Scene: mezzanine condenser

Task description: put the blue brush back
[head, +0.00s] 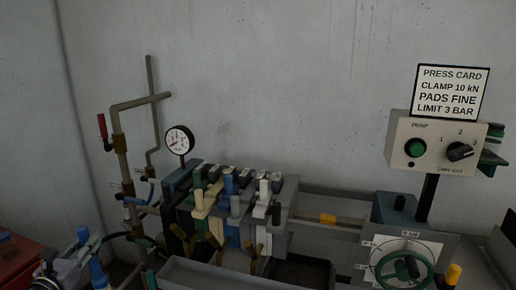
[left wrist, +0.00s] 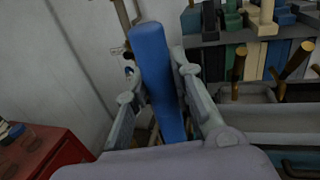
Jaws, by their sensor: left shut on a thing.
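The blue brush shows in the left wrist view as a thick blue handle (left wrist: 158,85), standing nearly upright and slightly tilted between the two grey fingers. My left gripper (left wrist: 155,78) is shut on it. In the head view, my left gripper (head: 78,262) is low at the left, in front of the pipes and left of the clamp press. Blue parts show around it there, but I cannot clearly tell the brush's outline. The brush's head is hidden. My right gripper is not in view.
A press with blue, cream and green plates (head: 229,205) stands in the middle. Pipes with a pressure gauge (head: 180,140) rise at its left. A control box (head: 440,143) and a handwheel (head: 404,269) are at the right. A red box (left wrist: 40,152) is at the lower left.

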